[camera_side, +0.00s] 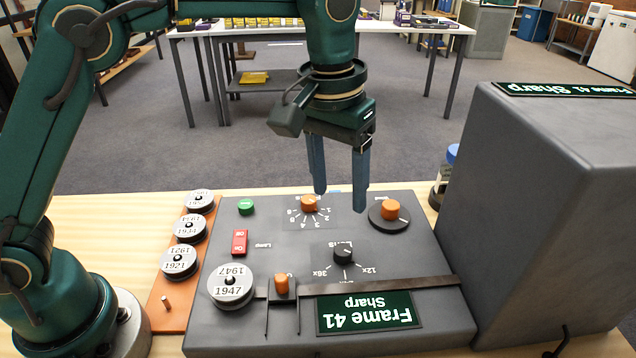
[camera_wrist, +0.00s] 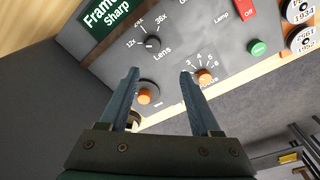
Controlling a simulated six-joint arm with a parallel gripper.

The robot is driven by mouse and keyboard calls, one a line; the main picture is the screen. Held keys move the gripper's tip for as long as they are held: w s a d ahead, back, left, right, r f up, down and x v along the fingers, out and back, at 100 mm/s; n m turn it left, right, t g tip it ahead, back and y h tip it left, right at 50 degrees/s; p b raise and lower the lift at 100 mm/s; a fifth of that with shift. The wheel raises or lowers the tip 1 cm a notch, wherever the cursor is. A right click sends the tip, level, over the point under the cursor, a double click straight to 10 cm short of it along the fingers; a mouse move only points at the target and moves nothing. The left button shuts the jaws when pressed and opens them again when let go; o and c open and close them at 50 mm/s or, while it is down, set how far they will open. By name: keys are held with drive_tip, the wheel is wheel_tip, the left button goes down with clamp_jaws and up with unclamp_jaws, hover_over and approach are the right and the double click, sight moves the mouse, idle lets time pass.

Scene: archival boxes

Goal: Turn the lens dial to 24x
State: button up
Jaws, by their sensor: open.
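The lens dial (camera_side: 343,254) is a small black knob on the grey sloped panel, with 36x to its left and 12x to its right in the side view. It also shows in the wrist view (camera_wrist: 151,42), below the 24x and 36x labels and beside 12x. Its pointer is too small to read for certain. My gripper (camera_side: 340,200) is open and empty, fingers pointing down above the panel's back part, behind the lens dial and apart from it. In the wrist view its fingertips (camera_wrist: 159,72) frame empty space short of the dial.
Orange knobs (camera_side: 308,203) (camera_side: 389,210) sit near the fingertips. A red switch (camera_side: 240,242), green button (camera_side: 246,207) and labelled reels (camera_side: 231,286) lie left. An orange slider knob (camera_side: 281,284) and a "Frame 41 Sharp" display (camera_side: 369,313) are in front. A tall grey box (camera_side: 545,200) stands right.

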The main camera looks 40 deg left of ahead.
drive_tip(key=g, duration=0.1)
hover_over(343, 249)
drive_tip(key=shift+m, duration=0.3)
wheel_tip(343, 249, down, 5)
drive_tip(key=shift+f, duration=2.15)
clamp_jaws()
